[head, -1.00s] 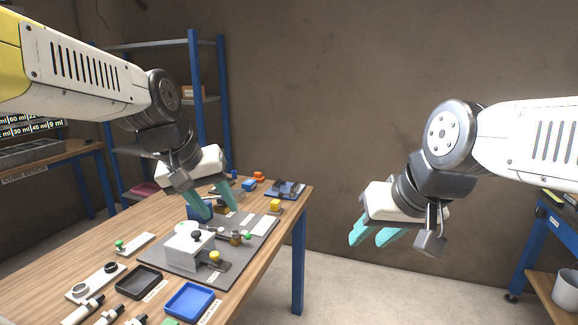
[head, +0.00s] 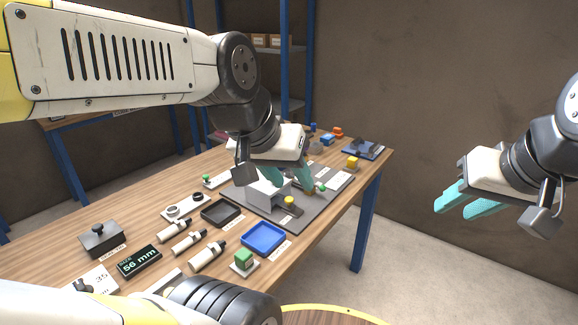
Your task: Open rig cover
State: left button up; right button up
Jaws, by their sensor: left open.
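The rig is a pale grey-white box (head: 264,194) on a dark grey base plate (head: 308,217) on the wooden table. Its top is largely hidden behind my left gripper, so I cannot tell how its cover stands. My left gripper (head: 289,178) is open, with its teal fingers pointing down over the box and the parts beside it. I cannot tell whether the fingers touch anything. My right gripper (head: 464,202) is open and empty, in the air right of the table.
A blue tray (head: 263,238) and a black tray (head: 221,212) lie in front of the plate. Several white-bodied tools, a green block (head: 243,259) and a display reading 56 mm (head: 139,261) are nearer. A yellow block (head: 352,162) and a blue stand (head: 366,148) are at the back right.

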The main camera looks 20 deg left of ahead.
aim_at(259, 194)
jog(key=u, duration=0.65)
jog(key=i+l+u, duration=0.15)
jog(key=u, duration=0.25)
jog(key=l+u, duration=0.25)
jog(key=u, duration=0.15)
jog(key=i+l+u, duration=0.15)
jog(key=l+u, duration=0.75)
jog(key=l, duration=1.55)
